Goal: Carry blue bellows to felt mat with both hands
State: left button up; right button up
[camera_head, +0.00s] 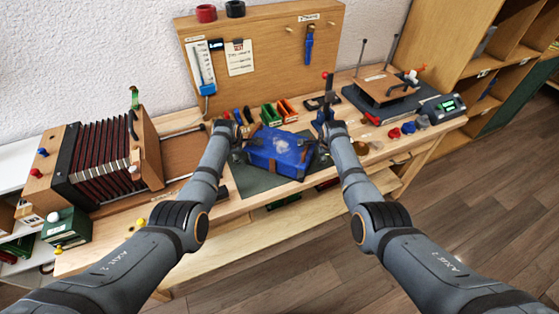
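The blue bellows (282,158), a blue box-like block with brown corners and a pale patch on top, is in the middle of the bench. It is over the dark green felt mat (248,183), covering much of it; I cannot tell if it rests on it or hangs just above. My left gripper (243,130) is at the bellows' left back corner. My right gripper (325,118) is by its right back side. Whether either touches it is unclear, and the fingers are too small and partly hidden to read.
A large red-black pleated accordion-like instrument (101,158) stands at the left. Green and orange bins (271,114) are behind the bellows. A wooden jig (387,88) and a device with a green display (444,107) stand at the right. A pegboard (270,55) rises behind.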

pick_arm(q)
jog(key=shift+o, duration=0.8)
pick_arm(e)
jog(key=shift+o, duration=0.9)
pick_arm(q)
jog(key=shift+a+f, duration=0.1)
pick_arm(e)
jog(key=o, duration=0.3)
jog(key=shift+w+d, duration=0.1)
jog(key=shift+d, duration=0.05)
pick_arm(q)
jog(key=v, duration=1.2)
pick_arm(e)
jog(key=v, duration=1.2)
pick_arm(q)
jog(key=shift+s+f, duration=0.1)
